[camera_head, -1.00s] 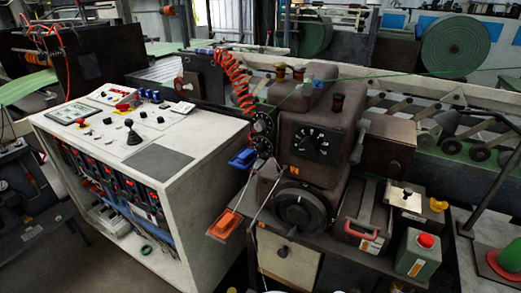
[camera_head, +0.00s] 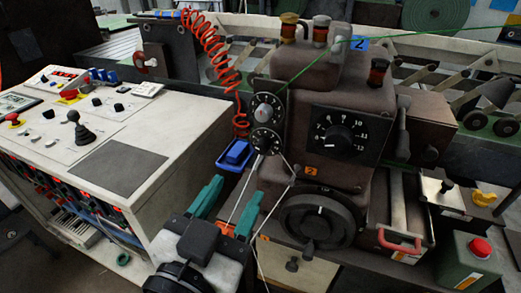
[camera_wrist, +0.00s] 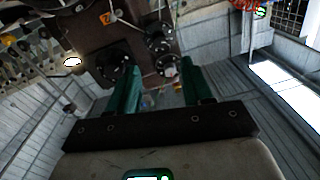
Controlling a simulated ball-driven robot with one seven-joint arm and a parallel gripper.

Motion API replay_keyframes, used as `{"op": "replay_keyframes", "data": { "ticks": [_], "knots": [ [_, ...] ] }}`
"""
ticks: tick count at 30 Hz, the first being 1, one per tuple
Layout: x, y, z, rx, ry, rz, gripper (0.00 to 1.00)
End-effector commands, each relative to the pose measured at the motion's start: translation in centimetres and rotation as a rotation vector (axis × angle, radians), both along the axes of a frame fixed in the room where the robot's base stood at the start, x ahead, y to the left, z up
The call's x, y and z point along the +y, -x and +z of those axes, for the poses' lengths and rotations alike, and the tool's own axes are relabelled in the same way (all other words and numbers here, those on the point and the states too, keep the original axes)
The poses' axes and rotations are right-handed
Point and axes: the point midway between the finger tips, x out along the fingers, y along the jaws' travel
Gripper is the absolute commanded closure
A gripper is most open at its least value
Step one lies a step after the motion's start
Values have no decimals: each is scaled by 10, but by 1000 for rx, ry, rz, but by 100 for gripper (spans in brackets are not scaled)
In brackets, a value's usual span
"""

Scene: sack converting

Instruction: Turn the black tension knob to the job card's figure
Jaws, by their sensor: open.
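A black knob (camera_head: 337,140) sits on a square black dial plate with white figures up to about 13, on the front of the brown machine head (camera_head: 290,130). Its exact setting is too small to read. Two smaller black dials, an upper (camera_head: 266,107) and a lower (camera_head: 266,141), stand to its left with thread nearby; round black dials also show in the wrist view (camera_wrist: 160,42). I cannot make out a job card. My gripper (camera_head: 238,190), with teal fingers, is open and empty, below and left of the dials and apart from them. In the wrist view its fingers (camera_wrist: 160,85) stand apart.
A black handwheel (camera_head: 318,222) lies below the numbered dial. A blue tray (camera_head: 235,153) and red coiled cord (camera_head: 220,70) are left of the head. The white control console (camera_head: 150,130) fills the left.

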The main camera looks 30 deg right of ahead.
Motion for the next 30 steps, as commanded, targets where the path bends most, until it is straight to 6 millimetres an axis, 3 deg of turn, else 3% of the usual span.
{"op": "replay_keyframes", "data": {
  "ticks": [15,30],
  "knots": [
    [-68,-52,0,7,-2,-3,50],
    [-79,-61,-1,6,-3,-1,52]
  ]
}}
